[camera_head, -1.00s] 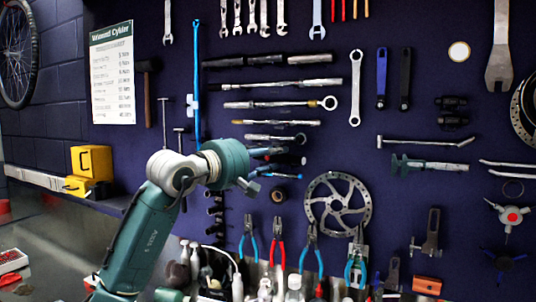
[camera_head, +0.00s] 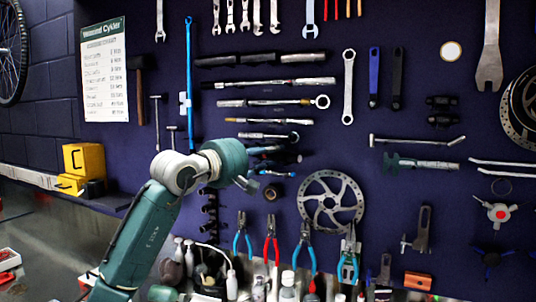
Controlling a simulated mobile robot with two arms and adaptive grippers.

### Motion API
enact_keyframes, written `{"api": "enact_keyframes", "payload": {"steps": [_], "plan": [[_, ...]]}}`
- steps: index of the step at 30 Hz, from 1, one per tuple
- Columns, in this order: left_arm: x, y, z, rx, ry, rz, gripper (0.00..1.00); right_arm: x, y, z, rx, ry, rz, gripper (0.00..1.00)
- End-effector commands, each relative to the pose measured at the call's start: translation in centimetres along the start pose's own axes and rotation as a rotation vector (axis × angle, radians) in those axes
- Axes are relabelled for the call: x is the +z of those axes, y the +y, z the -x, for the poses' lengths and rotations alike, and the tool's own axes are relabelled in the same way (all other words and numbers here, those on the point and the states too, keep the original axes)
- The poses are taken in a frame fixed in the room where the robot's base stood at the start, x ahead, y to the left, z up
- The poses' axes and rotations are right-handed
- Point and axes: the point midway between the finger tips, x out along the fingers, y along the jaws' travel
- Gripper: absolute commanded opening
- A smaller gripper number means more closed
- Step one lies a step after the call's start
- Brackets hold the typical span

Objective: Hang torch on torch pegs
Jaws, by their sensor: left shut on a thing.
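My left arm reaches in from the lower left, with its teal wrist in front of the dark blue tool wall. My left gripper (camera_head: 273,160) points away from me at the wall and is mostly hidden behind the wrist. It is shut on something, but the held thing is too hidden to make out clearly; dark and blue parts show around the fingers. I cannot tell for sure which thing is the torch, and I cannot pick out the torch pegs. My right gripper is not in view.
Around the gripper hang a brake rotor (camera_head: 330,201), a long ring spanner (camera_head: 348,87) and red-handled pliers (camera_head: 271,238). Bottles (camera_head: 288,285) stand below on the bench. A yellow box (camera_head: 84,160) sits on the left ledge. Bare wall lies right of the gripper, above the rotor.

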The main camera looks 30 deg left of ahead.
Motion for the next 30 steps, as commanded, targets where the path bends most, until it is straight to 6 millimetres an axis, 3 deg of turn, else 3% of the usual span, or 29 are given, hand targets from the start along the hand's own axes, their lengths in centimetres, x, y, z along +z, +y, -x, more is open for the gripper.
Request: {"api": "enact_keyframes", "payload": {"steps": [6, 7, 9, 10, 20, 25, 30], "plan": [[0.1, -0.6, -0.2, -0.013, -0.002, 0.004, 0.01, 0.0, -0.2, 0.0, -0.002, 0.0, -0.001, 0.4], [0.1, -0.6, -0.2, -0.013, -0.002, 0.004, 0.38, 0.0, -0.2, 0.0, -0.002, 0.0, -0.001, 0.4], [0.1, -0.6, -0.2, -0.013, -0.002, 0.004, 0.52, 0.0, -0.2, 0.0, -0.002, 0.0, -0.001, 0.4], [0.1, -0.6, -0.2, -0.012, -0.002, 0.004, 0.54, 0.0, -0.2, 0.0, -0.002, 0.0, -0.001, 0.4], [0.0, -0.4, 0.2, -0.008, 0.0, 0.002, 0.54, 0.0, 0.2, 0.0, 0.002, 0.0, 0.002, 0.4], [-0.1, -0.3, 2.4, -0.007, 0.002, -0.002, 0.54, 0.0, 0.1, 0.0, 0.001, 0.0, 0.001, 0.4], [-0.1, -0.5, 6.2, -0.011, 0.002, -0.005, 0.54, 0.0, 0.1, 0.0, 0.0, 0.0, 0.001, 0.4]]}}
